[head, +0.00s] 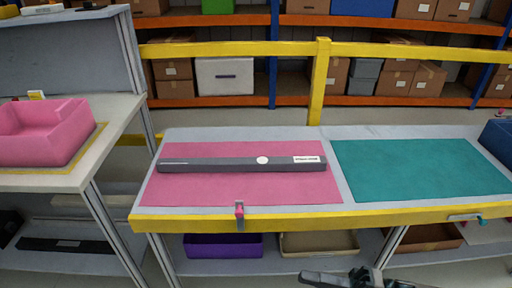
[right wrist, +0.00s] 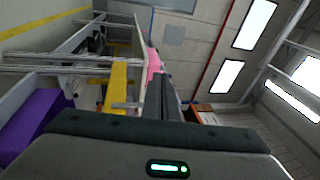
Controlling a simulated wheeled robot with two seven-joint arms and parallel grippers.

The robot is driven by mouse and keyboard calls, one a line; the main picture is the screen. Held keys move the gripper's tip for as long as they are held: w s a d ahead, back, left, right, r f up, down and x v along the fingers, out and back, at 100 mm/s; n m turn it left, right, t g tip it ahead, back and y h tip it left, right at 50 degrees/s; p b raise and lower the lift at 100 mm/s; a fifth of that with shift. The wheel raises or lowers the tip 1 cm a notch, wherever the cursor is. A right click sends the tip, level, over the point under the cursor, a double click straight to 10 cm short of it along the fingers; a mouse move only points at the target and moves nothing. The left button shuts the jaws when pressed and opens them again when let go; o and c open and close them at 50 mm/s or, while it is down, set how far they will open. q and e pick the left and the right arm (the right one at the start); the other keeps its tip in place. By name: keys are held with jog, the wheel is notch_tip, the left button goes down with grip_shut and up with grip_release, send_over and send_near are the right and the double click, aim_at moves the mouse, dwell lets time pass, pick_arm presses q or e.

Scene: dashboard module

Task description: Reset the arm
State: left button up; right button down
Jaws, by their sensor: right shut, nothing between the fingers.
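My right gripper (head: 325,277) shows at the bottom edge of the head view, in front of and below the table's front edge. It is dark, shut and empty, and apart from the table. Part of my right arm behind it is cut off by the frame. The long dark grey dashboard module (head: 220,165) lies flat across the pink mat (head: 240,194), with a white round mark and a white label on its top. My left gripper is in neither view.
The table has a yellow front edge (head: 290,221) with a small clamp-like fitting (head: 239,211). A bare teal mat (head: 415,168) lies at right. A pink bin (head: 45,135) stands on the left table. A purple bin (head: 222,246) sits on the shelf below. Yellow rails and box shelves stand behind.

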jog(key=w+a+f+n+t+h+p, duration=0.2)
jog(key=w+a+f+t+h, duration=0.2)
jog(key=w+a+f+t, duration=0.35)
jog(key=w+d+f+t+h+p, duration=0.1)
jog(key=d+f+h, duration=0.1)
jog(key=f+h, duration=0.35)
jog(key=w+d+f+t+h+p, duration=0.1)
jog(key=w+d+f+h, duration=0.15)
jog(key=f, duration=0.55)
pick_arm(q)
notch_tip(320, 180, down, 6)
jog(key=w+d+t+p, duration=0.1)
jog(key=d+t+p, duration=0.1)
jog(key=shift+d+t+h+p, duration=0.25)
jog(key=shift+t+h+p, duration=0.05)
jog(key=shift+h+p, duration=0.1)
pick_arm(e)
jog(key=s+d+f+n+g+h, duration=0.1)
jog(key=s+d+f+g+h, duration=0.2)
jog(key=s+f, duration=0.7)
jog(key=s+d+f+g+h, duration=0.4)
jog(key=s+d+f, duration=0.2)
jog(key=s+f, duration=0.5)
jog(key=s, duration=0.4)
jog(key=shift+s+f+n, duration=0.15)
jog(key=shift+f+n, duration=0.15)
jog(key=shift+n, duration=0.1)
jog(key=shift+a, duration=0.1)
